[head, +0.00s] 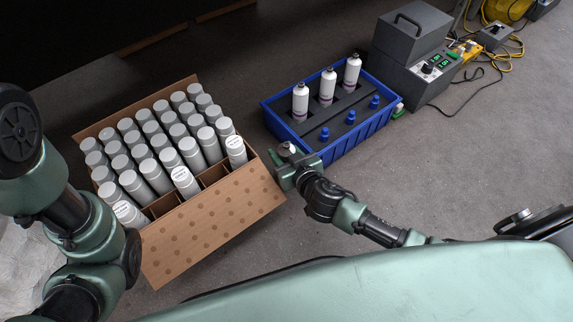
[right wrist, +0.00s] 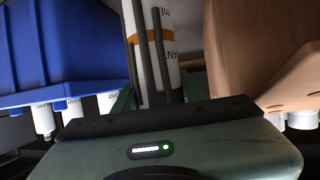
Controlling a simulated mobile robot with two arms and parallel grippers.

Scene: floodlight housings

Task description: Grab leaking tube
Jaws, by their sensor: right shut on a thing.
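My right gripper (head: 286,163) is shut on a white tube (head: 287,149) with a grey top, between the cardboard box and the blue crate. In the right wrist view the held tube (right wrist: 157,45) shows an orange band and dark lettering between the two dark fingers. The cardboard box (head: 215,222) holds rows of grey-capped tubes (head: 162,142). A few tubes, such as one (head: 185,182) near the front, show white tops with print. No leak can be made out. My left arm is at the left edge, its gripper out of view.
The blue crate (head: 345,138) has a dark insert with three white bottles (head: 327,86) upright and three blue caps (head: 350,117). A grey device (head: 415,75) with green displays stands behind it, with yellow and black cables nearby. Floor at the right is clear.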

